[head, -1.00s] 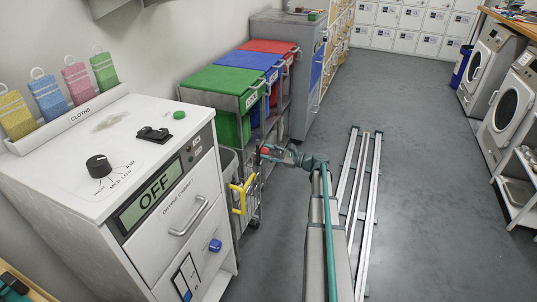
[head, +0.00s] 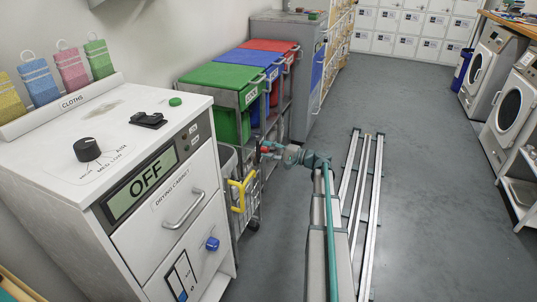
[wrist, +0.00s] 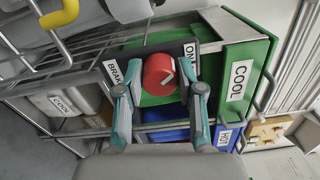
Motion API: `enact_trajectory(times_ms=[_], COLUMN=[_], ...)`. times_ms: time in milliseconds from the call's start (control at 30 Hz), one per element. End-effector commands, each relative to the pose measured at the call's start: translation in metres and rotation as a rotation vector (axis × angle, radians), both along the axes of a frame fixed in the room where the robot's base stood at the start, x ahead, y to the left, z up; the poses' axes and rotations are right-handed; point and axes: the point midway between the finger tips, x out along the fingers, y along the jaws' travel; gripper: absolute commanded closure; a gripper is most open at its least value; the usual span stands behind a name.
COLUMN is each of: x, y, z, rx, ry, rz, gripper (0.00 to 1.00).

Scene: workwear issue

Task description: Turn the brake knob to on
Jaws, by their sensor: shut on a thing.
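The brake knob (wrist: 158,76) is round and red with a white mark on its face. In the wrist view it sits on a dark plate with a BRAKE label (wrist: 112,72) at its left and an ON label (wrist: 190,51) at its upper right. The white mark is on the right part of the face; its exact heading is hard to tell. My gripper (wrist: 161,92) is shut on the knob, one finger on each side. In the head view the knob (head: 265,150) is small and red at the tip of my gripper (head: 270,152), beside the cart.
A yellow handle (head: 242,192) on a wire cart is close to my gripper. Lidded bins, green (head: 222,77), blue and red, stand behind. A white drying cabinet (head: 160,200) reading OFF stands at the left.

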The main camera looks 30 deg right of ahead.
Motion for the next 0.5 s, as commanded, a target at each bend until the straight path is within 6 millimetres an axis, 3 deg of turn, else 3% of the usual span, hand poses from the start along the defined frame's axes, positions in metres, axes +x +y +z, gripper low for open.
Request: enact_trajectory(times_ms=[500], x=[-0.0001], y=[-0.0002], z=[-0.0009], rx=[-0.143], ry=[-0.108], rz=[0.0], gripper=[0.97])
